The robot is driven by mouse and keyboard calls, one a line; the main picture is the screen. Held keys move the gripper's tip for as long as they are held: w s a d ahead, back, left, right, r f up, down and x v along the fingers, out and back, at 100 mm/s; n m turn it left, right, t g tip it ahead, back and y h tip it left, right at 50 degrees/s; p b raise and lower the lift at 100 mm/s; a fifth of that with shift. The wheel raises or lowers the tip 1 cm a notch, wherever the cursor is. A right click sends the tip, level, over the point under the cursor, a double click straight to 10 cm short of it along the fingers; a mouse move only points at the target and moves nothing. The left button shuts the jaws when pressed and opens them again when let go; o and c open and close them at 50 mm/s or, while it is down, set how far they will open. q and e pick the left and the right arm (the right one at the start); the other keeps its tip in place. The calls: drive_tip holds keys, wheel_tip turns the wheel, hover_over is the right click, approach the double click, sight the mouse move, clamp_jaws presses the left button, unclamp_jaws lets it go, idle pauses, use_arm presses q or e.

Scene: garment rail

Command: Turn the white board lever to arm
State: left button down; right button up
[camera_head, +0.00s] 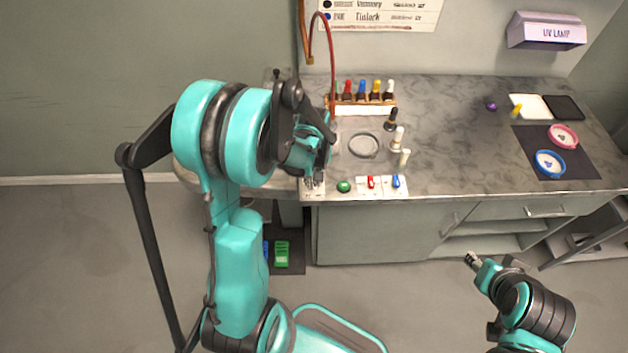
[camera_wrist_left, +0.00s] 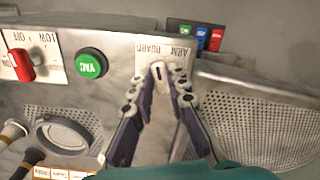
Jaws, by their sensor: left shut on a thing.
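The white board (camera_wrist_left: 200,48) with the upside-down words ARM and GUARD shows in the left wrist view, and its edge shows at the counter's front in the head view. The small white lever (camera_wrist_left: 157,70) stands on it, below the GUARD side of the lettering in the picture. My left gripper (camera_wrist_left: 168,76) is shut on the lever, its fingertips partly hiding it. In the head view my left gripper (camera_head: 314,180) is over the counter's front edge, and its arm hides much around it. My right gripper (camera_head: 473,260) is away from the counter, over the floor; its finger state is unclear.
A green button (camera_head: 344,186), red switch (camera_head: 371,182) and blue switch (camera_head: 396,181) line the counter's front edge, right of the left gripper. Dropper bottles (camera_head: 362,92) in a rack, a round dish (camera_head: 364,145) and small bottles stand behind. The counter's middle right is clear.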

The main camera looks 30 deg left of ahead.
sight(313, 183)
use_arm(q)
drive_tip(key=m+b, duration=0.1)
drive_tip(key=m, duration=0.4)
drive_tip(key=shift+a, duration=0.1)
drive_tip(key=shift+a+m+b, duration=0.1)
drive_tip(key=shift+m+b, duration=0.25)
drive_tip(key=shift+m, duration=1.95)
drive_tip(key=c, duration=1.5)
unclamp_jaws()
wheel_tip(313, 183, up, 12)
